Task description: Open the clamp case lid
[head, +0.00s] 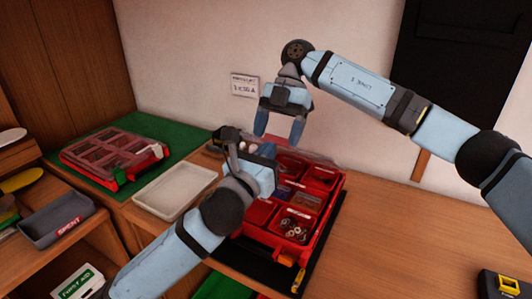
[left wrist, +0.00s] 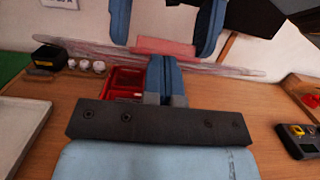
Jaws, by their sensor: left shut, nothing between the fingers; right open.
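The red clamp case (head: 318,226) stands on a black mat on the bench in the head view, its compartments holding small metal parts. A clear pinkish lid panel (head: 318,158) shows at its back edge, and the case appears open. The left wrist view shows the clear panel nearly edge-on, with a pink strip (left wrist: 165,47). My left gripper (head: 264,160) is over the case's back left part, its fingers closed together and empty (left wrist: 161,80). My right gripper (head: 279,128) is open above the back of the case, fingers pointing down. My left arm hides part of the case.
A second red case (head: 113,158) with a clear lid lies on a green mat at left. A white tray (head: 176,190) lies between the cases. A grey bin (head: 55,218) sits at far left. A yellow-black device (head: 502,285) lies at bottom right. The right bench is mostly clear.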

